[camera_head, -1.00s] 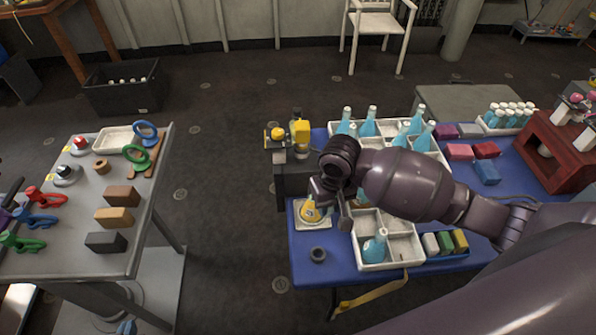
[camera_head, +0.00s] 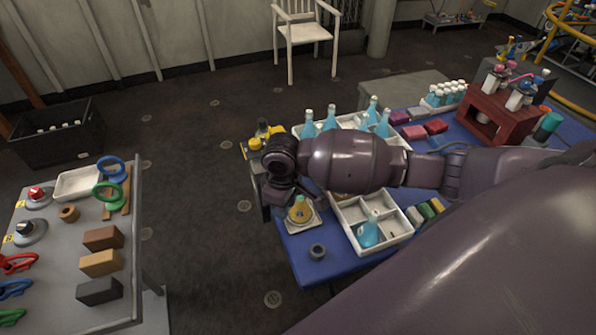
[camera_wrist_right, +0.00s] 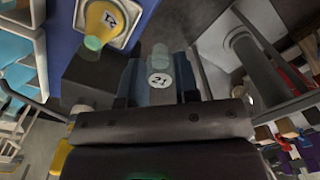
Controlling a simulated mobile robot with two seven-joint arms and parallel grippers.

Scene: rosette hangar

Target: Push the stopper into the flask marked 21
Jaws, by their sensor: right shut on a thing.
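The yellow flask marked 21 (camera_head: 300,212) stands on a pale square base at the near left of the blue table. It also shows at the top of the right wrist view (camera_wrist_right: 101,22), label visible, with a pale greenish neck. My right gripper (camera_wrist_right: 160,82) is shut on a clear stopper (camera_wrist_right: 159,62) with a white disc marked 21. The stopper is apart from the flask in that view. In the head view my right wrist is just behind and left of the flask; the fingers and stopper are mostly hidden there. My left gripper is not in view.
A white divided crate (camera_head: 345,212) with blue flasks stands right of the flask. A dark ring (camera_head: 317,251) lies in front of it. A dark box with yellow items (camera_head: 257,140) is behind. A grey table (camera_head: 60,270) stands left, across open floor.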

